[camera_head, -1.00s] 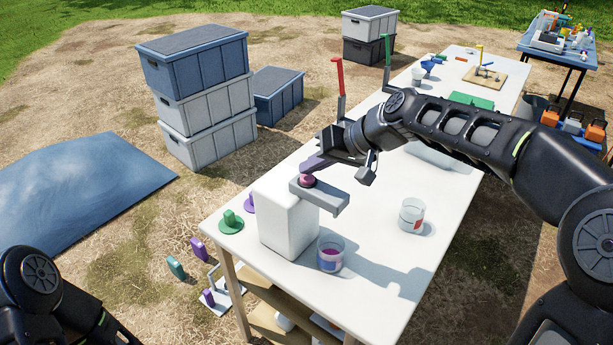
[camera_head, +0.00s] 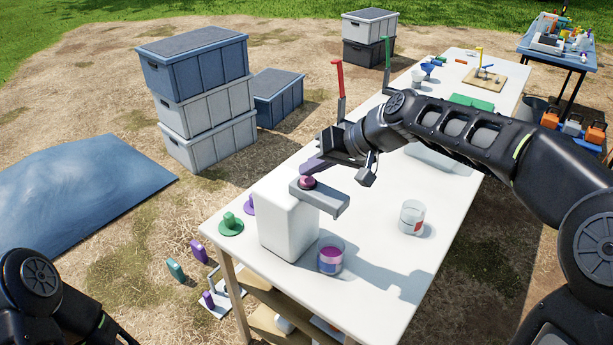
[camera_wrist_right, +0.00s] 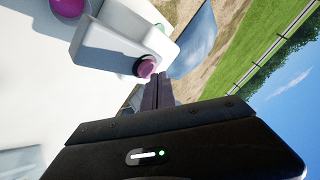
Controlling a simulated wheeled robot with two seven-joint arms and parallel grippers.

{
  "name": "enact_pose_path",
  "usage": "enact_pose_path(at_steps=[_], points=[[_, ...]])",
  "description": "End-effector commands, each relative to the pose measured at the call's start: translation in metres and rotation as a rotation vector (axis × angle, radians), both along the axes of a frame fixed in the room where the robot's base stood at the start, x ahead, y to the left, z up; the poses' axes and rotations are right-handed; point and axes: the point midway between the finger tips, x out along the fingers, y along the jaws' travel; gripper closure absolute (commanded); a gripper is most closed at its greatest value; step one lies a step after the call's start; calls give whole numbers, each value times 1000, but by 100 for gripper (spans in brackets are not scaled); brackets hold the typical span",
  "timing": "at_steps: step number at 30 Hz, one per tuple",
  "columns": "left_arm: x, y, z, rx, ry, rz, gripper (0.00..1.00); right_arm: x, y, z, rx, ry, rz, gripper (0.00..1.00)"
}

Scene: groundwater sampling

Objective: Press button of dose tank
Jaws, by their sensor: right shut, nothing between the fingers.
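The dose tank (camera_head: 287,222) is a white block near the front left end of the white table, with a grey arm (camera_head: 322,197) across its top. Its round pink-purple button (camera_head: 307,182) sits on the grey arm; the button also shows in the right wrist view (camera_wrist_right: 146,67). My right gripper (camera_head: 310,164) is shut and empty, its fingertips just behind the button. In the right wrist view the closed fingers (camera_wrist_right: 158,92) are close to the button; I cannot tell whether they touch it. My left gripper is out of view.
A second cup (camera_head: 412,216) with a red mark stands to the right on the table (camera_head: 375,265). A green stopper-like piece (camera_head: 230,224) lies at the left edge. Red and green handles rise behind my right wrist. Stacked crates (camera_head: 205,100) stand behind on the ground.

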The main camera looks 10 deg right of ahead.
Motion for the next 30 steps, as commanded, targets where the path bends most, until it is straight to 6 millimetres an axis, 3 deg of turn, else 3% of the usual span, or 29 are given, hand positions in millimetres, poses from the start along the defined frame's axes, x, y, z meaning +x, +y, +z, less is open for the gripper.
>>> enact_pose_path(at_steps=[17,30], points=[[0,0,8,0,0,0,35,0,0,12,0,-1,-1,100],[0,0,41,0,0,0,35,0,0,58,-1,-1,0,100]])
